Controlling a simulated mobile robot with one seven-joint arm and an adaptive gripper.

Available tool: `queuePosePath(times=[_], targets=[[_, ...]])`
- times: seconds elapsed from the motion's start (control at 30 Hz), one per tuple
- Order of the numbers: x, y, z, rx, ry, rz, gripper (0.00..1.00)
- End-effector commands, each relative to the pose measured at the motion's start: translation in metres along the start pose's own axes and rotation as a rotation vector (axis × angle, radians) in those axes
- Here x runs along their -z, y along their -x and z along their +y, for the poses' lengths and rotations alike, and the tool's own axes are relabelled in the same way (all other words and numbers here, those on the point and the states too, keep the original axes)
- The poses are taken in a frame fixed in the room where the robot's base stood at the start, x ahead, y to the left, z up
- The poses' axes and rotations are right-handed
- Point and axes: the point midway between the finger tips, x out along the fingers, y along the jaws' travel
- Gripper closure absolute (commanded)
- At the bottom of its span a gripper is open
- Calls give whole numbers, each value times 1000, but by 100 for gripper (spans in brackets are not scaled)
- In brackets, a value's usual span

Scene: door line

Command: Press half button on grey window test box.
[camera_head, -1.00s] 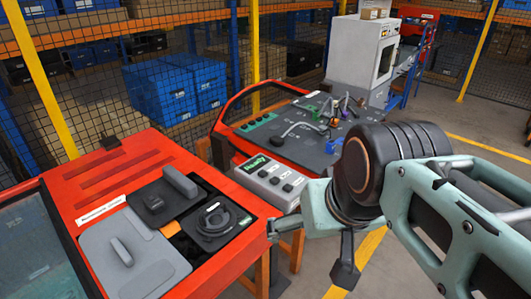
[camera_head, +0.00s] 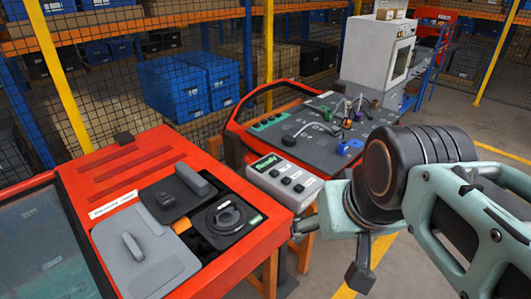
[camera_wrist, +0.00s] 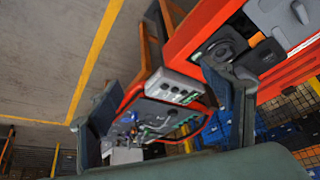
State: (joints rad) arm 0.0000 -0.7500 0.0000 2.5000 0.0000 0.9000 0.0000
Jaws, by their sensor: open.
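The grey test box (camera_head: 291,186) has a lit green display (camera_head: 267,163) and several dark buttons on its sloped top. It sits at the near edge of the red-framed dark panel, beside the red bench. Its button labels are too small to read. It also shows in the wrist view (camera_wrist: 172,86), between my fingers and farther off. My gripper (camera_head: 329,252) is right of and nearer than the box in the head view, apart from it.
A red bench (camera_head: 140,170) with grey plates and a round black part stands at the left. The dark panel (camera_head: 310,125) behind the box carries colored parts. A white machine (camera_head: 375,50) stands farther back. Floor at the right is clear.

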Motion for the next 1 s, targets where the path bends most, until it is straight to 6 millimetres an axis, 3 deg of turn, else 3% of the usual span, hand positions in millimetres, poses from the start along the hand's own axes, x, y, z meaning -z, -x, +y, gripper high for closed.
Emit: queuePosePath(times=[0.07,0.6,1.0], targets=[[0,0,0,0,0,0,39],[0,0,0,0,0,0,98],[0,0,0,0,0,0,100]])
